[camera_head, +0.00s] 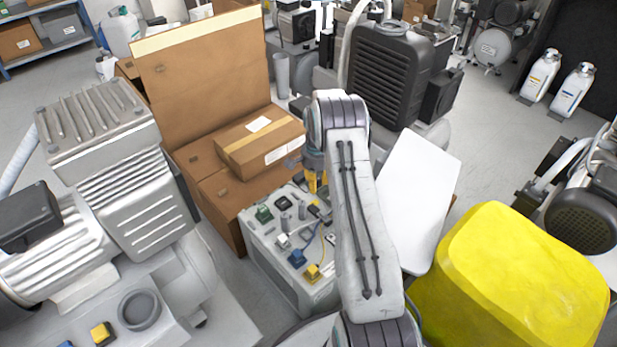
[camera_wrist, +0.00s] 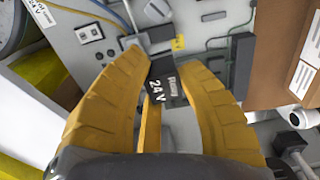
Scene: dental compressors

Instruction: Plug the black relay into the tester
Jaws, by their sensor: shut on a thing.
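My gripper (camera_wrist: 165,75) has yellow fingers shut on the black relay (camera_wrist: 164,84), whose white lettering reads "Relay 24 V". In the wrist view the relay sits between the fingertips, over a grey panel. In the head view my gripper (camera_head: 316,181) hangs over the far right part of a grey box (camera_head: 290,280), which appears to be the tester; the relay cannot be made out there, and my arm covers the box's right side. The grey panel (camera_wrist: 108,52) also shows in the wrist view, with a small socket-like fitting (camera_wrist: 89,32) left of the relay. I cannot tell whether the relay touches the panel.
A white board (camera_head: 420,195) and a yellow block-shaped object (camera_head: 515,285) lie to the right. A large compressor (camera_head: 130,180) fills the left.

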